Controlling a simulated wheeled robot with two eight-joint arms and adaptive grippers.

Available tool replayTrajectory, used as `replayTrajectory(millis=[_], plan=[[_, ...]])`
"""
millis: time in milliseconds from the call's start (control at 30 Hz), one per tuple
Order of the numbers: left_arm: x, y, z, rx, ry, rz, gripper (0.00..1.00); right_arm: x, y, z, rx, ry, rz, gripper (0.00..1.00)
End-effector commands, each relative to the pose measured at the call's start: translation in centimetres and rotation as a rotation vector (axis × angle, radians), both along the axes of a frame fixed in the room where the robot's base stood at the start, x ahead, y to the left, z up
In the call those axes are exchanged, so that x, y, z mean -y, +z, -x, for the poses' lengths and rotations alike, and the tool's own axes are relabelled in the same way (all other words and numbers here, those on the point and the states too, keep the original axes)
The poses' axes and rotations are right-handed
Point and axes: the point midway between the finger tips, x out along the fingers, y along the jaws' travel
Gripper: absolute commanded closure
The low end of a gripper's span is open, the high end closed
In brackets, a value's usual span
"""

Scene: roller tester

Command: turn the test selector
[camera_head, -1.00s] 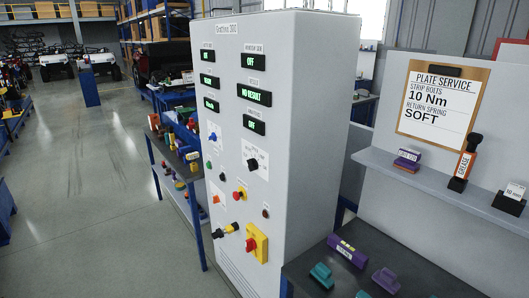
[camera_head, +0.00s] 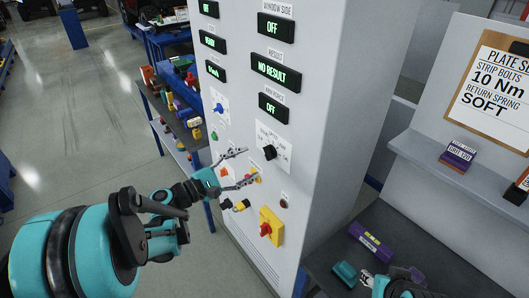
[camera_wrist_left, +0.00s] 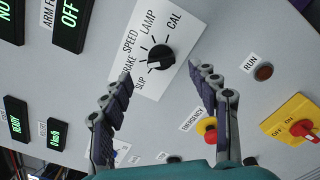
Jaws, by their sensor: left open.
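The test selector (camera_head: 270,152) is a black rotary knob on a white label plate on the tall grey cabinet. In the left wrist view the knob (camera_wrist_left: 161,55) has SLIP, BRAKE, SPEED, LAMP and CAL around it; I cannot surely tell its setting. My left gripper (camera_head: 249,166) is open and empty, just left of and below the knob in the head view. In the left wrist view its fingers (camera_wrist_left: 160,72) spread to either side below the knob, apart from it. My right gripper seems partly visible at the bottom edge, its jaws unclear.
A red emergency button (camera_wrist_left: 207,128), a RUN button (camera_wrist_left: 264,72) and a yellow-and-red switch (camera_head: 270,227) sit near the selector. Displays (camera_head: 276,72) are above, one reading NO RESULT. A dark bench (camera_head: 325,248) with a purple block (camera_head: 370,241) stands at right.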

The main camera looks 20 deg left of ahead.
Motion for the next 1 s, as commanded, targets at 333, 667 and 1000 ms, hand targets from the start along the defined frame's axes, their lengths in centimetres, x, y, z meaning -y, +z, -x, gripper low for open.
replayTrajectory(millis=[333,667,1000], plan=[[3.5,-0.2,-4.3,0.001,-0.004,-0.002,0.4,0.0,-1.2,0.0,0.0,0.0,0.0,0.6],[4.5,0.0,-5.7,0.001,-0.001,-0.003,0.4,0.0,-1.4,0.0,0.0,0.0,0.0,0.6],[4.5,0.0,-5.6,0.001,-0.001,-0.003,0.9,0.0,-1.4,0.0,0.0,0.0,0.0,0.6]])
